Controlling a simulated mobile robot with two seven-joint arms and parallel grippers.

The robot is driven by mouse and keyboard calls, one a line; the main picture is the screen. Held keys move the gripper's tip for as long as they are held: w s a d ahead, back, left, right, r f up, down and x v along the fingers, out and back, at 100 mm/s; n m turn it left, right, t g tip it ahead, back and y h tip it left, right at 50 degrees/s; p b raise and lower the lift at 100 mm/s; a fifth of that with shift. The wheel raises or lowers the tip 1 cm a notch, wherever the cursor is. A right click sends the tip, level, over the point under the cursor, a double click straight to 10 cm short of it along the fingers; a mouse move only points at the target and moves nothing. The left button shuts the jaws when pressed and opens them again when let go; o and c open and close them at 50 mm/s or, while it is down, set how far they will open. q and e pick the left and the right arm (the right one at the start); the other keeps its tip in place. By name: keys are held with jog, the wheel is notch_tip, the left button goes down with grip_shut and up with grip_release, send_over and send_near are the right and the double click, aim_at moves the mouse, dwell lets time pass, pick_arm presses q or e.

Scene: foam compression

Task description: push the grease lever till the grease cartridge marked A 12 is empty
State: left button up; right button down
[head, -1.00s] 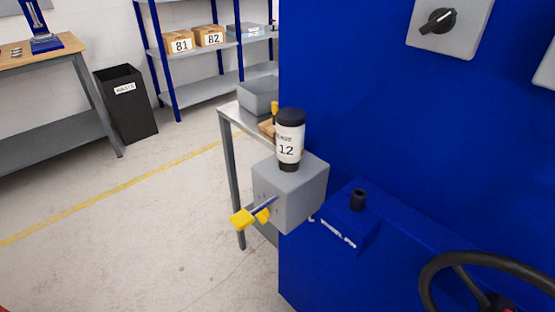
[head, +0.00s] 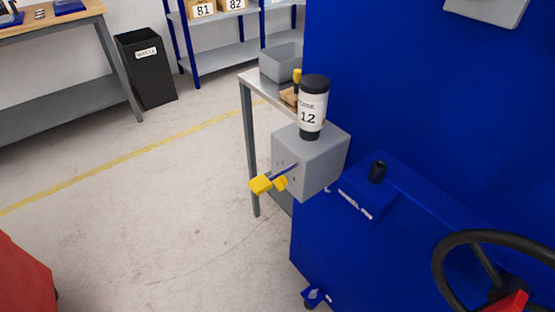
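The grease cartridge (head: 313,101) stands upright on top of a grey pump box (head: 318,160) on the side of a blue machine. It is white with black ends, and its label shows 12; the rest of the label is too small to read surely. The grease lever (head: 276,176) sticks out of the box's front toward the left, with a yellow end (head: 261,184). A second small yellow piece sits beside the lever. How much grease is in the cartridge does not show. Neither of my grippers is in view.
The blue machine (head: 420,110) fills the right side, with a black handwheel (head: 450,262) at lower right. A metal table (head: 249,84) with a grey bin (head: 281,64) stands behind the box. A black waste bin (head: 147,75) stands farther back. The floor left of the lever is clear.

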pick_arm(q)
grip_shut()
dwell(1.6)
